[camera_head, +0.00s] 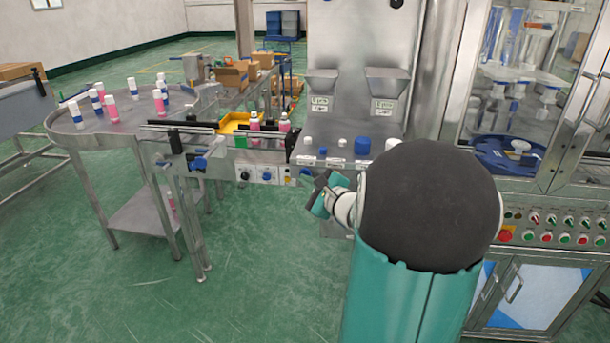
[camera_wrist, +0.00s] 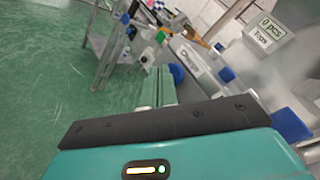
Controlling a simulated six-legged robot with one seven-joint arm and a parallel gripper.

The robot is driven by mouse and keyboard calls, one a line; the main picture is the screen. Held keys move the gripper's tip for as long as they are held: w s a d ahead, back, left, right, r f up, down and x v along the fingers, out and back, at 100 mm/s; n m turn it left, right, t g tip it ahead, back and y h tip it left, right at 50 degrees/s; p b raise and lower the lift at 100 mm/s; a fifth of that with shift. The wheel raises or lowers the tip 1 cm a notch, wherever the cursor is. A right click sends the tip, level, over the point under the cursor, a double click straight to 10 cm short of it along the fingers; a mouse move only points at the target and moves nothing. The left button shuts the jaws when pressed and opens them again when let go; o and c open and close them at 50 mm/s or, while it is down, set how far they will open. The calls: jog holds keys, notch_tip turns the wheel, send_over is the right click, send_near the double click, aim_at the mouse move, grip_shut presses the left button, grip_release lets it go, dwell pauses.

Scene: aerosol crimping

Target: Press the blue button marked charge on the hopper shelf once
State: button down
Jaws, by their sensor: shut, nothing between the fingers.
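The hopper shelf (camera_head: 345,152) is a steel ledge below two chutes, with small labels along its front edge. A large blue cylinder (camera_head: 362,145) and a small blue piece (camera_head: 323,151) stand on it beside white pieces (camera_head: 344,141). I cannot read which is marked charge. In the wrist view, blue pieces (camera_wrist: 226,74) show on the shelf, with a partly legible label (camera_wrist: 187,59) at its edge. My gripper (camera_head: 321,192) is shut and empty, in front of and below the shelf edge, apart from the blue pieces. It also shows in the wrist view (camera_wrist: 159,82).
A conveyor with a control panel (camera_head: 266,174) joins the shelf's left. A round steel table (camera_head: 90,132) holds pink and white bottles. A glass-sided machine (camera_head: 520,110) with a button panel (camera_head: 555,230) stands at right. The green floor at front left is clear.

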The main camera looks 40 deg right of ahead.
jog(key=shift+w+d, duration=0.25)
jog(key=shift+d, duration=0.15)
dwell(1.5)
dwell(0.4)
jog(key=shift+s+a, duration=0.55)
jog(key=shift+a, duration=0.25)
jog(key=shift+s+a, duration=0.1)
jog(key=s+a, duration=0.1)
jog(key=a, duration=0.1)
jog(key=s+a, duration=0.1)
jog(key=s, duration=0.1)
jog(key=shift+a, duration=0.35)
jog(key=shift+w, duration=0.1)
